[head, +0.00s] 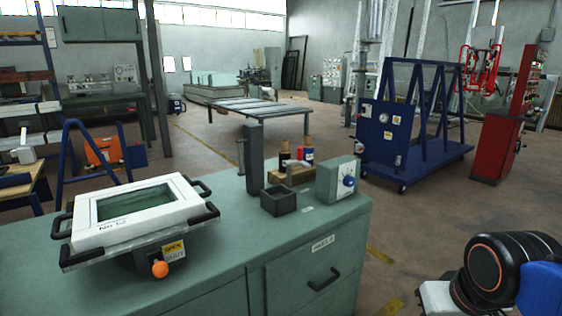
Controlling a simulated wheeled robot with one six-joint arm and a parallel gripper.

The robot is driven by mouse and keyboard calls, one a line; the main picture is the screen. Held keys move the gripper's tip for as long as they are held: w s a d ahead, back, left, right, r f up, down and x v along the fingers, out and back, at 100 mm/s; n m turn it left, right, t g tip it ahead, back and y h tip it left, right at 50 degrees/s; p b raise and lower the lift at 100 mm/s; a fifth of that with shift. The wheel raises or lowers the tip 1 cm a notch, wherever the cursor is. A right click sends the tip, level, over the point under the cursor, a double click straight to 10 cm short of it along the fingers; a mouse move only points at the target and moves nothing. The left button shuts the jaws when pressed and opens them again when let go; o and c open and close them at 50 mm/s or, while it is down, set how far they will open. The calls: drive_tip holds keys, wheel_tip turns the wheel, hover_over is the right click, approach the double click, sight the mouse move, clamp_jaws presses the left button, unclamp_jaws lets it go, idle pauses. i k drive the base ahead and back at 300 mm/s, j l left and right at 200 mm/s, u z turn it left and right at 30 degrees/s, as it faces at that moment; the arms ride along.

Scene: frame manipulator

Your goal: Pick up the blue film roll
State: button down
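The blue film roll (308,154) looks like a small blue cylinder standing on a wooden stand (291,173) at the back of the green workbench (225,235). A red roll (300,153) is right beside it on the left. A dark roll (285,158) stands further left on the same stand. The lower part of the blue roll is partly hidden by the things in front. Part of my own arm shows at the lower right, black with an orange ring. My gripper's fingers are not in view, well apart from the rolls.
A white frame (137,211) lies on a handled fixture. Open floor lies right of the bench, before a blue trolley (418,151).

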sight(308, 146)
drive_tip(key=u, duration=0.45)
drive_tip(key=i+l+u, duration=0.2)
drive_tip(key=l, duration=0.15)
drive_tip(key=i+l+u, duration=0.15)
drive_tip(key=l, duration=0.15)
drive_tip(key=l+u, duration=0.2)
drive_tip(key=l, duration=0.15)
drive_tip(key=i+l+u, duration=0.15)
drive_tip(key=l, duration=0.25)
